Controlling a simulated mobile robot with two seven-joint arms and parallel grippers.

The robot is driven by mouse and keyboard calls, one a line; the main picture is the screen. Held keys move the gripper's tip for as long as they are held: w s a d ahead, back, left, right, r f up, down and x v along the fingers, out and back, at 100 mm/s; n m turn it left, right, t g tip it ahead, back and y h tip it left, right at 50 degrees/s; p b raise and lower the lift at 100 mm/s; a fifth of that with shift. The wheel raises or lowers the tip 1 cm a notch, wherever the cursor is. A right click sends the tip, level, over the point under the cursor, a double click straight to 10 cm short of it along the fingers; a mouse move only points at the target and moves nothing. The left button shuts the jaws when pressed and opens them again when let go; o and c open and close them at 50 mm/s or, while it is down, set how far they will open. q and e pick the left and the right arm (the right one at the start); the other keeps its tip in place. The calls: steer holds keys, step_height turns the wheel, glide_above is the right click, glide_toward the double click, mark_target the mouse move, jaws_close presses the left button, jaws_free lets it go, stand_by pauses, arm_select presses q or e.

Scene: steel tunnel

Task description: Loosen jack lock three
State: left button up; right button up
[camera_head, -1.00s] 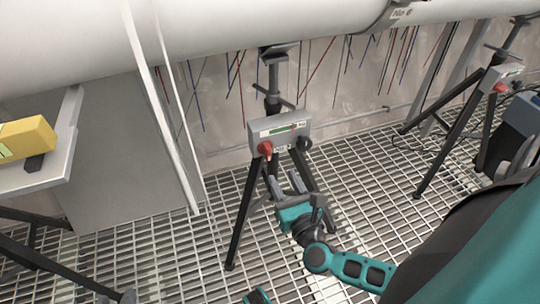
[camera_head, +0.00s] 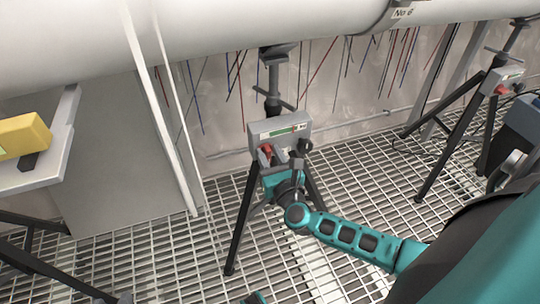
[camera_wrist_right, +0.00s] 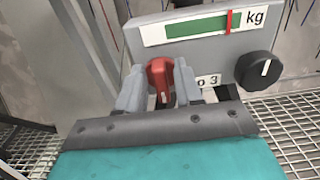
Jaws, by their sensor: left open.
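Jack three is a grey box (camera_head: 292,128) on a black tripod, with a green gauge marked kg and a label ending in "o 3" in the right wrist view. Its red lock knob (camera_wrist_right: 160,77) is on the box's lower front; it also shows in the head view (camera_head: 265,151). My right gripper (camera_wrist_right: 159,82) is at the box, its grey fingers on either side of the red knob with narrow gaps showing. A black knob (camera_wrist_right: 259,70) is to the right. A small teal part of my left gripper (camera_head: 256,298) shows at the bottom edge; its fingers are not clear.
A white pipe (camera_head: 220,30) runs above the jack. A pale post (camera_head: 160,110) stands left of it. A yellow box (camera_head: 24,136) lies on a grey shelf at the left. Another jack (camera_head: 502,80) stands at the right. The floor is open steel grating.

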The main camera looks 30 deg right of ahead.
jaws_close()
steer(key=shift+n, duration=0.3)
steer(key=shift+a+n+p, duration=0.15)
steer(key=shift+n+p, duration=0.3)
steer(key=shift+n, duration=0.45)
steer(key=n, duration=0.2)
steer(key=shift+a+n+p, duration=0.1)
steer(key=shift+n+p, duration=0.25)
steer(key=shift+n, duration=0.05)
arm_select(q)
steer(key=shift+s+a+r+y+p, duration=0.15)
steer(key=shift+a+r+p, duration=0.15)
steer(key=shift+r+p, duration=0.35)
steer(key=shift+s+a+r+y+p, duration=0.15)
steer(key=shift+a+r+p, duration=0.15)
steer(key=shift+p, duration=0.6)
arm_select(e)
steer(key=shift+w+a+f+n, duration=0.1)
steer(key=shift+f+n, duration=0.1)
steer(key=shift+n, duration=1.95)
steer(key=shift+s+a+f+n, duration=0.1)
steer(key=shift+a+f+n, duration=0.1)
steer(key=shift+n, duration=1.9)
steer(key=shift+w+a+f+n, duration=0.1)
steer(key=shift+f+n, duration=0.1)
steer(key=shift+n, duration=1.95)
